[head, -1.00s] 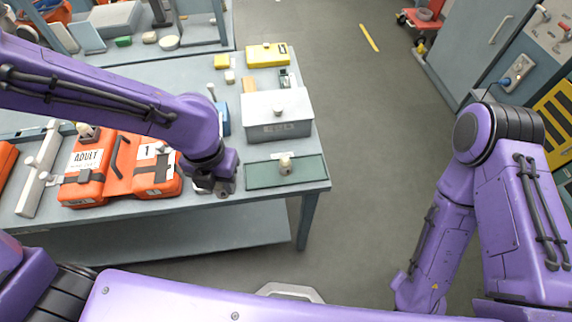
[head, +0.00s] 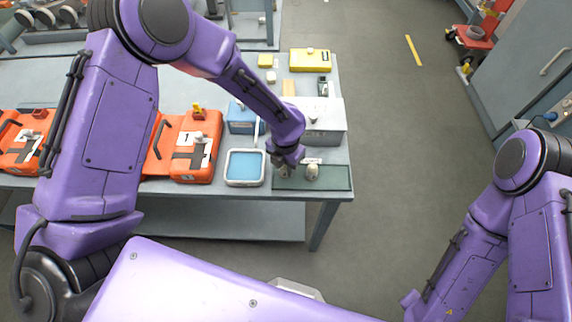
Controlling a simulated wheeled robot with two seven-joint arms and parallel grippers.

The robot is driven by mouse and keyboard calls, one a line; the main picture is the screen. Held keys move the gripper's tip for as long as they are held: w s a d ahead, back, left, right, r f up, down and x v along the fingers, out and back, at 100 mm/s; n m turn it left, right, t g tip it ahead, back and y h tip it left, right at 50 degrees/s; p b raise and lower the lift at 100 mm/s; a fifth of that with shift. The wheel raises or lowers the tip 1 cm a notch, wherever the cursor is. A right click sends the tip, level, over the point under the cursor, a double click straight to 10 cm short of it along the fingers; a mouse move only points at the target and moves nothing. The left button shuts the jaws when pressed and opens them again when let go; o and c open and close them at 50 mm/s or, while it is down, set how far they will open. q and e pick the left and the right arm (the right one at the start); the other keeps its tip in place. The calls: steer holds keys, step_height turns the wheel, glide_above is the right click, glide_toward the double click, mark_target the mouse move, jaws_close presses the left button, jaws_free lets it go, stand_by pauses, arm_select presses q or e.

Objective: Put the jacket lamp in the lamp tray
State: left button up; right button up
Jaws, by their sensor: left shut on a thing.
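The green lamp tray (head: 338,178) lies at the front right corner of the table. One pale, rounded lamp (head: 312,173) stands on it, right of the middle. My left gripper (head: 285,164) is over the left half of this tray, shut on a small pale thing (head: 285,173), which looks like the jacket lamp. The gripper hides most of it, and I cannot tell whether it touches the tray. An orange jacket pack (head: 196,160) marked 1 lies to the left. My right arm is at the lower right; its gripper is outside the picture.
A blue-floored tray with a white rim (head: 245,183) sits just left of the green tray. Behind stand a grey box (head: 330,121) with a knob and a blue box (head: 240,119). A yellow case (head: 311,61) is farther back.

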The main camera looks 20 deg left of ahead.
arm_select(q)
steer(key=shift+w+f, duration=0.1)
steer(key=shift+f, duration=0.75)
steer(key=o, duration=1.1)
step_height(320, 180, up, 12)
steer(key=shift+r+b, duration=0.2)
steer(key=shift+b, duration=0.65)
